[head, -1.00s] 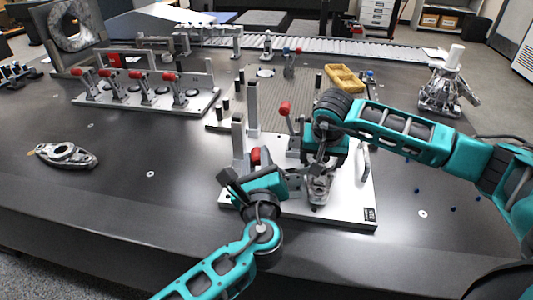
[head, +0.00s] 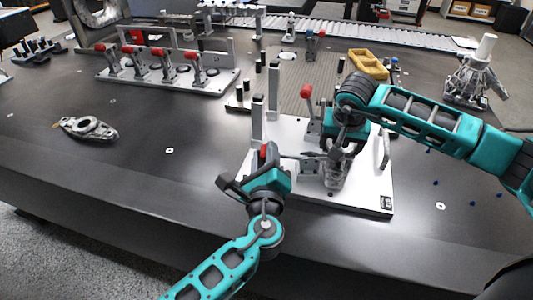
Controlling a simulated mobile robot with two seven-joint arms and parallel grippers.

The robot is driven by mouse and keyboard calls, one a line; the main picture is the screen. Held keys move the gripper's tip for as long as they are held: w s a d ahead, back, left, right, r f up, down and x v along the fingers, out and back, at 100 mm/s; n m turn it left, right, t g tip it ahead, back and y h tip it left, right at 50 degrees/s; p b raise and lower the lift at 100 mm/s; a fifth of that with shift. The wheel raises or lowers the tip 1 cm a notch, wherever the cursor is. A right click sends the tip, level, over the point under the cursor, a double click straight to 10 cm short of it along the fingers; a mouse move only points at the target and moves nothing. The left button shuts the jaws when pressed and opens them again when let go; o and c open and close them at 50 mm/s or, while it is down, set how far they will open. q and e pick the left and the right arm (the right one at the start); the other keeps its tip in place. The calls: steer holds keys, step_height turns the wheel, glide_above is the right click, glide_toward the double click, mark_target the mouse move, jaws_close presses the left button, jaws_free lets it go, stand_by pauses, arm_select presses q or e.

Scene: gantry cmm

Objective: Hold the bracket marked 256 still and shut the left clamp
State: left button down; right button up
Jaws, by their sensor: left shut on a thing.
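The grey metal bracket (head: 337,175) stands on the white fixture plate (head: 360,205), partly hidden by my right arm. My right gripper (head: 343,147) is over the bracket's top; its fingertips are too hidden to show whether they are shut. My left gripper (head: 262,160) is shut on the red handle (head: 264,151) of the left clamp. That clamp's dark arm (head: 298,156) lies about level, pointing toward the bracket. The other clamp's red handle (head: 306,91) stands upright behind. The mark on the bracket cannot be read.
Two grey posts (head: 258,120) rise at the plate's back left. A row of red-handled clamps (head: 165,75) stands farther back left. A loose metal part (head: 88,129) lies at left, and a yellow tray (head: 368,64) behind. The table front left is clear.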

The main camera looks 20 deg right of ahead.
arm_select(q)
steer(key=shift+s+a+f, duration=0.1)
steer(key=shift+f, duration=0.55)
arm_select(e)
steer(key=shift+w+d+r, duration=0.1)
steer(key=shift+w+r, duration=0.05)
steer(key=shift+r, duration=0.05)
arm_select(q)
steer(key=c, duration=0.9)
jaws_free()
steer(key=shift+o, duration=0.3)
steer(key=shift+r, duration=0.1)
steer(key=shift+r, duration=0.1)
arm_select(e)
steer(key=shift+d, duration=0.1)
arm_select(q)
steer(key=shift+v, duration=3.8)
arm_select(e)
steer(key=shift+w+r, duration=0.1)
arm_select(q)
steer(key=shift+r, duration=0.15)
arm_select(e)
steer(key=o, duration=1.4)
steer(key=shift+f, duration=0.2)
